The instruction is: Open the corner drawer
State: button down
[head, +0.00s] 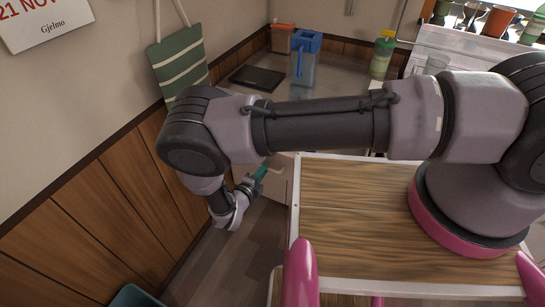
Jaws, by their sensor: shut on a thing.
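The corner drawer (278,180) shows as a pale front under the counter in the back corner, mostly hidden behind my arm. My gripper (263,170), with teal fingers, reaches its front from the left. It is shut on what looks like the drawer's handle; the handle itself is too small and covered to see. How far the drawer stands open cannot be told.
The counter (340,82) above holds a black tray (257,78), a blue-topped pitcher (305,62) and a green-lidded bottle (382,57). A wood-panelled wall (130,195) with a striped bag (180,62) stands close left. A strip of floor (235,255) is free below my gripper.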

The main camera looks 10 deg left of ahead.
jog(key=f+v, duration=0.1)
jog(key=v, duration=0.5)
jog(key=shift+s+f, duration=0.2)
jog(key=shift+s, duration=0.2)
jog(key=shift+a, duration=0.1)
jog(key=c, duration=0.9)
grip_release()
jog(key=v, duration=1)
jog(key=shift+s, duration=0.35)
jog(key=shift+a+r, duration=0.1)
